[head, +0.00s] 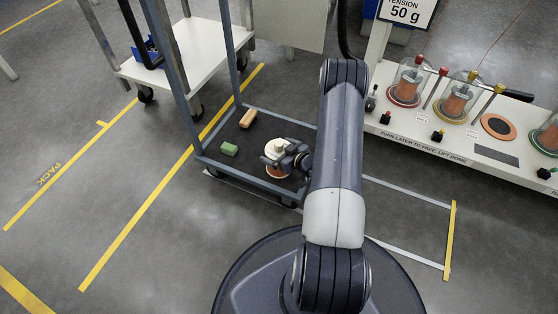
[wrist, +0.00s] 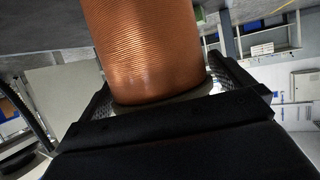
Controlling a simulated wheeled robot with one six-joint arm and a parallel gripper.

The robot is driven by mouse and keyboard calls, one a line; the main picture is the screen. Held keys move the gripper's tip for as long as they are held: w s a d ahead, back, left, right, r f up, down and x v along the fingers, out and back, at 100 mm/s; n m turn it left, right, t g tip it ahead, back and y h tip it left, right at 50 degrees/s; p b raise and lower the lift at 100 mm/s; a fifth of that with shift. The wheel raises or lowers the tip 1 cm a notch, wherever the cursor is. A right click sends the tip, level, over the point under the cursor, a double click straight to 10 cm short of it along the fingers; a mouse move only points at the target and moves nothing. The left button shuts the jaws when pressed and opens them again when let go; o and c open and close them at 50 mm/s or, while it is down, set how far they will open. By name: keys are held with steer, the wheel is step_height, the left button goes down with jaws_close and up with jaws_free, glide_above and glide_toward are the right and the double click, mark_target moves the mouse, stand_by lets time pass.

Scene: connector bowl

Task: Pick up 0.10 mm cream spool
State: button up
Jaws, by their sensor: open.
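The spool (head: 277,171) with a cream flange and copper wire stands on the dark lower deck of the blue-framed cart (head: 200,160). My gripper (head: 279,158) is at the spool, reaching it from the right, and partly covers it. In the wrist view the copper winding (wrist: 148,45) fills the upper middle, with a pale flange at its lower end. My gripper (wrist: 165,92) is open there, with one finger on each side of the spool. I cannot tell whether the fingers touch it. No size label is readable on the spool.
A green block (head: 229,149) and a tan block (head: 248,118) lie on the same deck. Cart posts rise close to my arm. On the right, a white bench (head: 410,133) holds domed copper spools (head: 456,103) and an undomed orange disc (head: 498,126).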

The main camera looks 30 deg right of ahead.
steer(key=shift+c, duration=0.2)
steer(key=c, duration=1.7)
steer(key=shift+r, duration=0.15)
steer(key=shift+c, duration=0.2)
